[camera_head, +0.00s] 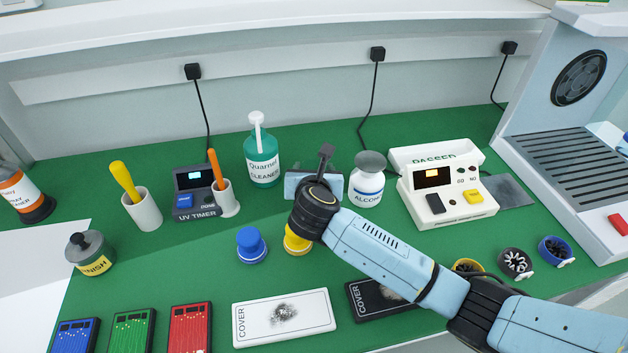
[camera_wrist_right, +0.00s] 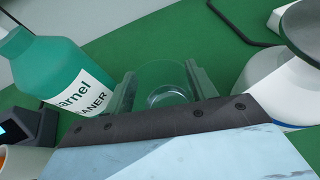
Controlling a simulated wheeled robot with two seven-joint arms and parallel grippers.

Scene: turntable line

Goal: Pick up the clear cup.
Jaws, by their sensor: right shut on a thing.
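The clear cup (camera_wrist_right: 166,78) shows in the right wrist view as a see-through round vessel between my two fingers, with green mat visible through it. My right gripper (camera_wrist_right: 162,84) is shut on it, one finger on each side. In the head view my right gripper (camera_head: 314,184) is between the green cleaner bottle and the alcohol bottle, seen from behind. There I cannot make out the cup, which the gripper seems to hide. I cannot tell whether the cup touches the mat. My left gripper is not in view.
The cleaner bottle (camera_head: 263,163) stands left of the gripper and the alcohol bottle (camera_head: 367,180) close on its right. A yellow knob (camera_head: 297,240) and a blue knob (camera_head: 251,245) are in front. A tester (camera_head: 446,190) stands farther right. Green mat (camera_head: 190,262) is clear at left centre.

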